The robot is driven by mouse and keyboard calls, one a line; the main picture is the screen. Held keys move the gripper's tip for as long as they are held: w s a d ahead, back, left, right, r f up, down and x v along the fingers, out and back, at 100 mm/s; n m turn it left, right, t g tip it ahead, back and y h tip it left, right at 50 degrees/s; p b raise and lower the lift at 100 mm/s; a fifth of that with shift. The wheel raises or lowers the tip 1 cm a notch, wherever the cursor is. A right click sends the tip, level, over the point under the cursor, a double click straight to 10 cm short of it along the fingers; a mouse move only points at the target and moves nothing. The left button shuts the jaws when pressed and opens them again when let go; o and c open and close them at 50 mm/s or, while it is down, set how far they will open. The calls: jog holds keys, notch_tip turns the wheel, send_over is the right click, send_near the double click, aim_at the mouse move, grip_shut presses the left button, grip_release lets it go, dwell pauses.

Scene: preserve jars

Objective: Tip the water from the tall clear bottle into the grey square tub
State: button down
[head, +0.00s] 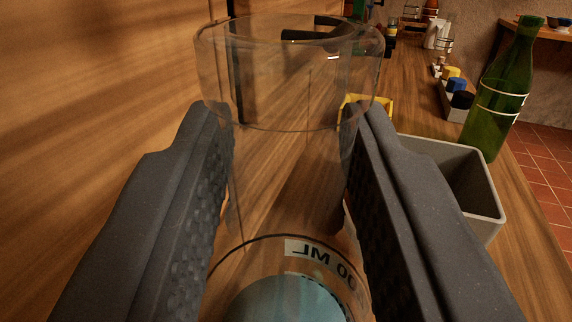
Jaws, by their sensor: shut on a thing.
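My gripper (285,150) is shut on a tall clear bottle (290,85), one dark finger on each side of it. The bottle has a wide open rim at the top and printed markings lower down. Pale blue water (285,302) shows in its lower part. The bottle's base is out of view, so I cannot tell whether it touches the counter. The grey square tub (499,217) stands on the counter to the right of the gripper, partly hidden by the right finger. The part of its inside that I see looks empty.
A green glass bottle (493,100) stands just behind the tub at the right. A yellow container (381,104) is behind the right finger. A box with dark, blue and yellow lids (459,100) and several bottles line the wooden counter (408,95) farther back. A wooden wall is at the left.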

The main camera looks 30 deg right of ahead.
jog(key=shift+w+d+r+y+p, duration=0.15)
jog(key=shift+w+r+y+p, duration=0.15)
jog(key=shift+w+r+p, duration=0.15)
notch_tip(320, 180, down, 2)
jog(key=shift+f+g+b, duration=0.1)
jog(key=shift+g+b, duration=0.2)
jog(key=shift+b, duration=0.25)
jog(key=shift+f, duration=0.45)
jog(key=c, duration=1.1)
grip_release()
jog(key=shift+d, duration=0.15)
jog(key=shift+o, duration=0.2)
jog(key=shift+f+b, duration=0.15)
jog(key=shift+b, duration=0.35)
jog(key=shift+f+b, duration=0.15)
jog(key=shift+b, duration=0.15)
jog(key=p+v, duration=0.2)
jog(key=v, duration=1.2)
jog(key=shift+f, duration=0.3)
